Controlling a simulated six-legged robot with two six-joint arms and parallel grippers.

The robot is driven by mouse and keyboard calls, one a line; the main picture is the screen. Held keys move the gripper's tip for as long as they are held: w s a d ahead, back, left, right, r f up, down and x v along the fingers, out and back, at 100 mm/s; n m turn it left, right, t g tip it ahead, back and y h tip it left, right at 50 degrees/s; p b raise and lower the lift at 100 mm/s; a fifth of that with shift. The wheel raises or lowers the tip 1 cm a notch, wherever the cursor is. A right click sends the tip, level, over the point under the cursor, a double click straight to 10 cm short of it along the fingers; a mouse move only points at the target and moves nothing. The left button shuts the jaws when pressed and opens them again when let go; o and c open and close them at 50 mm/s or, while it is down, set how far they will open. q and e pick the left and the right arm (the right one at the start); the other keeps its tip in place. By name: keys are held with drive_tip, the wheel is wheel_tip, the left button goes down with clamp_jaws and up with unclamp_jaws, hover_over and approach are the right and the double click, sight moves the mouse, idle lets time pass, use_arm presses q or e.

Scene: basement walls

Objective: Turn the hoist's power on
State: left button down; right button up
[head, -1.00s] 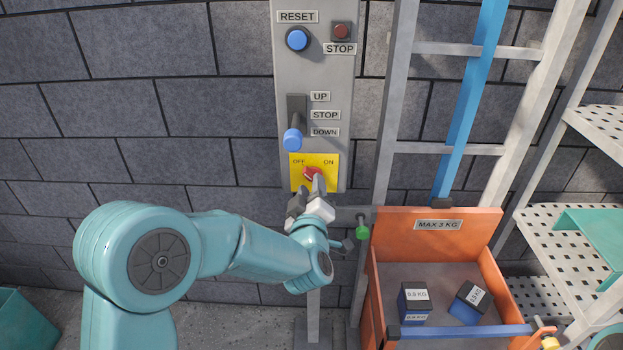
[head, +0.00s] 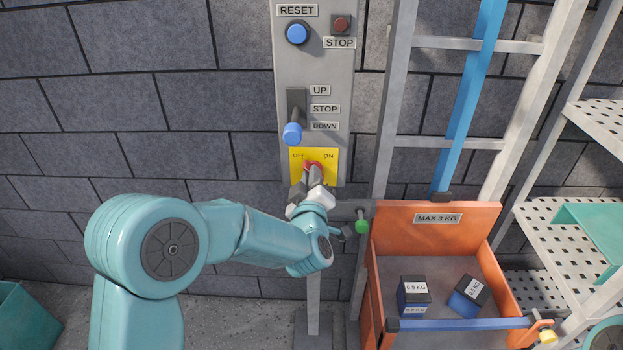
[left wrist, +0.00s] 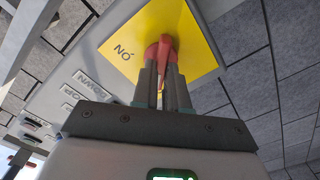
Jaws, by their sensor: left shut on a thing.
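The red knob (head: 313,164) sits on a yellow plate (head: 330,178) marked OFF at left and ON at right, low on the grey control panel (head: 339,75). My left gripper (head: 313,174) reaches up to it from below and is shut on the knob. The left wrist view shows the red knob (left wrist: 165,50) between the two grey fingers (left wrist: 163,78), with ON on the yellow plate (left wrist: 190,32) beside it. The fingers hide part of the knob, so I cannot tell its exact angle. My right gripper is not in view.
Above are a lever with a blue knob (head: 292,134), a blue RESET button (head: 298,33) and a red STOP button (head: 341,25). To the right are an orange box (head: 478,219) holding dark-and-blue weights, a green knob (head: 362,227) and perforated shelves (head: 606,120).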

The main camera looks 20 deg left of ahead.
use_arm(q)
drive_tip(key=m, duration=1.7)
drive_tip(key=shift+w+d+r, duration=0.1)
drive_tip(key=shift+d+r, duration=0.05)
drive_tip(key=shift+d, duration=0.2)
drive_tip(key=shift+m, duration=0.4)
drive_tip(key=c, duration=1.1)
unclamp_jaws()
drive_tip(key=shift+c, duration=0.2)
